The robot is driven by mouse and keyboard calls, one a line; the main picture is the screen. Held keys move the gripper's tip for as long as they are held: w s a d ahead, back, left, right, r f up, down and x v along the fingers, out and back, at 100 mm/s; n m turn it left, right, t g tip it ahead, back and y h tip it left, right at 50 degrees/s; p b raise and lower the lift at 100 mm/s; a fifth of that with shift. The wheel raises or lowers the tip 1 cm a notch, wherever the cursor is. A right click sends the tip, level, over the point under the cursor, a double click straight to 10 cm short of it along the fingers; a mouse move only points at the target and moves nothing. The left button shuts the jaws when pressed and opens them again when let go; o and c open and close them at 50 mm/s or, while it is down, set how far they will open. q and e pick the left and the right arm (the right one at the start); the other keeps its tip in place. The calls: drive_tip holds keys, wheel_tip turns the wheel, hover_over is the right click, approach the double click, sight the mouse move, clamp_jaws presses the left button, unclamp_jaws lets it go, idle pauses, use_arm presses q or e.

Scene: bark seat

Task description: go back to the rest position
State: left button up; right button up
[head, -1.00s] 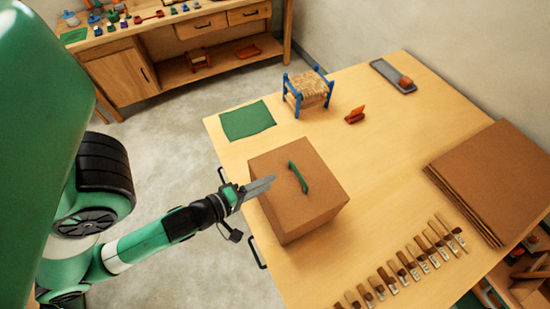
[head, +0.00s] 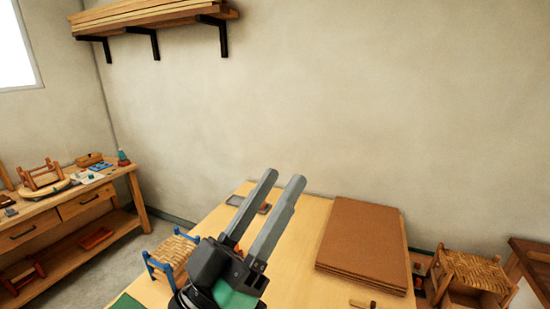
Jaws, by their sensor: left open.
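My left gripper (head: 284,178) is raised in the middle of the head view, with its two long grey fingers pointing up and away. The fingers are apart with nothing between them. It appears in front of the table (head: 297,262) and hides part of its top. My right gripper is not in view.
A blue stool with a woven seat (head: 170,252) is left of the gripper, beside a green cloth (head: 126,302). A stack of brown sheets (head: 365,240) lies to the right. A wall shelf (head: 150,17) holds boards. A workbench (head: 75,208) stands left.

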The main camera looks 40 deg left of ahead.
use_arm(q)
drive_tip(key=s+d+r+m+t+h, duration=0.2)
drive_tip(key=s+d+r+m, duration=0.1)
drive_tip(key=r, duration=0.6)
drive_tip(key=shift+s+m+h, duration=0.15)
drive_tip(key=shift+m+h, duration=0.25)
drive_tip(key=shift+m, duration=0.3)
drive_tip(key=shift+r, duration=0.1)
wheel_tip(320, 180, up, 12)
drive_tip(key=p, duration=1.2)
drive_tip(key=shift+r, duration=0.1)
